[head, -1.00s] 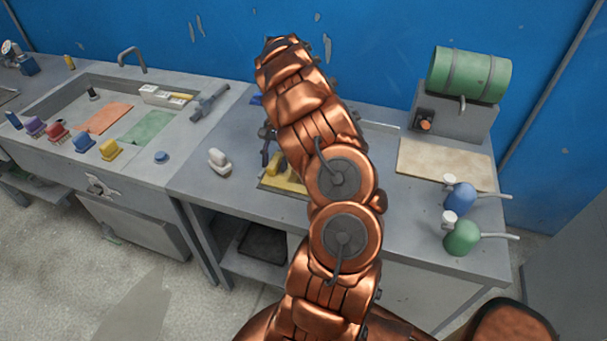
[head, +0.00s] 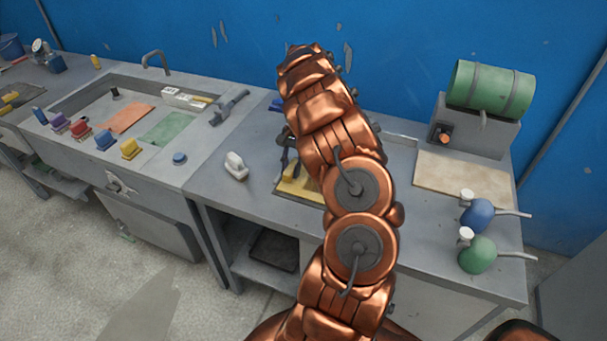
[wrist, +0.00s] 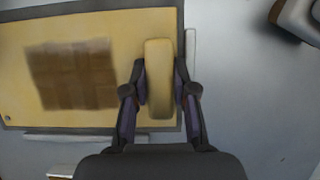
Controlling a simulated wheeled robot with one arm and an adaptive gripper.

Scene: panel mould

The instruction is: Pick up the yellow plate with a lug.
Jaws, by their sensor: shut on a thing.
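The yellow plate with a lug (wrist: 110,25) lies flat on the grey worktop, with a grey edge around it, in the wrist view. Its long rounded yellow lug (wrist: 158,65) stands at the plate's right end. A blurred brown square patch (wrist: 70,76) shows on the plate. My gripper (wrist: 160,85) is shut on the lug, one dark finger on each side. In the head view a part of the yellow plate (head: 297,188) shows left of my copper arm, which hides the rest. I cannot tell whether the plate is clear of the surface below.
A white-grey object (head: 236,166) stands left of the plate. Blue (head: 477,217) and green (head: 477,254) cans and a beige board (head: 460,172) are on the right. A green drum (head: 490,88) stands behind. A sink (head: 75,95) with several coloured pieces is at left.

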